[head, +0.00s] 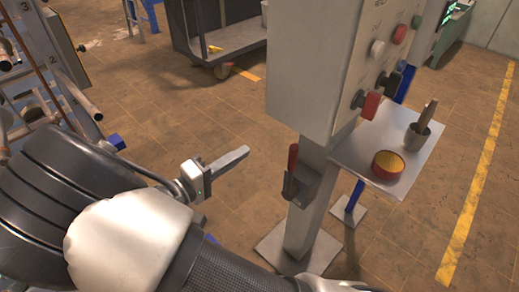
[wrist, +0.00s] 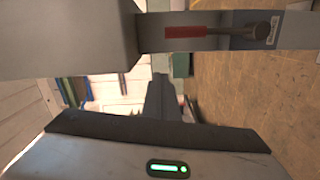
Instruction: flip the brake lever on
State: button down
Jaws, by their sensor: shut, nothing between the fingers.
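The brake lever (head: 292,160) seems to be the red-handled lever on the grey post below the control box. Its red grip points up from a dark bracket. In the wrist view, which is turned sideways, the red grip (wrist: 186,31) points left and its metal shaft runs right to a dark pivot. My gripper (head: 243,157) is shut and empty, left of the lever with a visible gap, its fingers pointing towards the post. In the wrist view my fingers (wrist: 160,97) are below the lever in the picture, not touching it.
The control box (head: 318,65) carries buttons and red and dark switches (head: 367,103). A small shelf (head: 405,178) right of the post holds a yellow-topped round tin (head: 388,164) and a metal cup (head: 417,135). A cart (head: 222,45) stands behind. Floor left of the post is open.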

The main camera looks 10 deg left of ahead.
jog(key=w+d, duration=0.5)
jog(key=d, duration=0.4)
jog(key=shift+d+f+b, duration=0.3)
jog(key=shift+f+b, duration=0.15)
